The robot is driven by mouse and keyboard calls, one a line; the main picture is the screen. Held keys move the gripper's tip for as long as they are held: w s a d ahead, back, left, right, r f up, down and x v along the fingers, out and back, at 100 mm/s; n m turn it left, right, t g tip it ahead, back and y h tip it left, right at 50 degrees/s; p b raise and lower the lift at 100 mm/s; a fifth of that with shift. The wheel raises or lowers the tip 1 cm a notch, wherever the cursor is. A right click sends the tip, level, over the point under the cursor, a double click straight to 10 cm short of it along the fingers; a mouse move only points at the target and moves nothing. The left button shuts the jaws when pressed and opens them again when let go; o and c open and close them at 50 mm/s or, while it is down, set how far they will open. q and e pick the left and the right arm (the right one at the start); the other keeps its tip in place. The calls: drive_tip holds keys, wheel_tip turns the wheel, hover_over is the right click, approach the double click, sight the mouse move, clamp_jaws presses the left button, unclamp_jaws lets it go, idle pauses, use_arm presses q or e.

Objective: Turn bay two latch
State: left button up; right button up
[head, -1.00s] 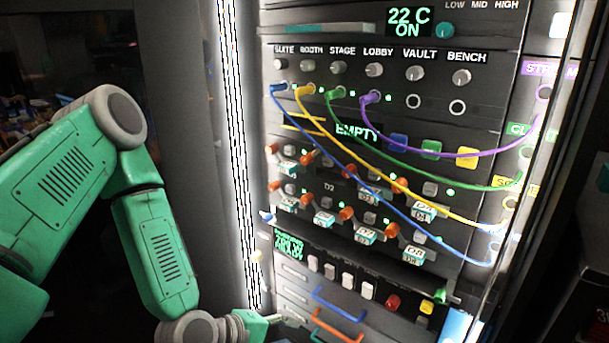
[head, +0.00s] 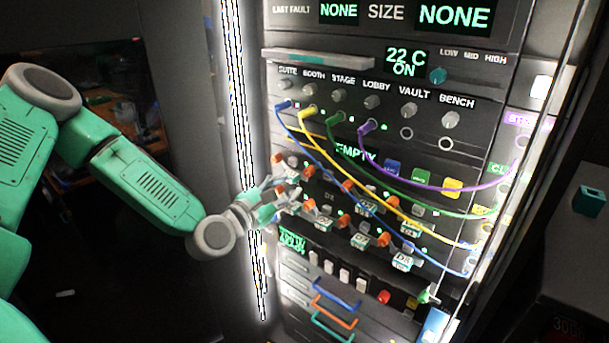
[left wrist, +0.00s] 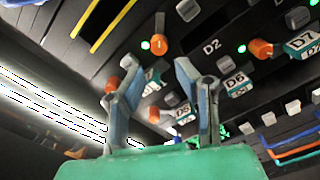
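My left gripper (head: 270,202) is at the left edge of the rack, in front of the drive bays. In the left wrist view its two blue-grey fingers (left wrist: 165,88) are apart, with no object held between them. The D2 label (left wrist: 211,46) is on a dark panel beyond and right of the fingers; it is small in the head view (head: 328,196). An orange latch knob (left wrist: 158,44) is left of that label, just above the fingertips. I cannot tell whether any finger touches the panel. My right gripper is in neither view.
Blue, yellow, green and purple cables hang across the rack; the blue cable (head: 330,150) crosses the bays. Teal drives such as D6 (left wrist: 238,86) sit close below. A bright light strip (head: 240,130) runs along the rack's left side. Drawer handles (head: 335,300) stick out below.

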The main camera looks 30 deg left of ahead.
sight(306, 174)
use_arm(q)
drive_tip(key=w, duration=0.6)
drive_tip(key=shift+w+d, duration=0.2)
drive_tip(key=shift+d, duration=0.1)
clamp_jaws()
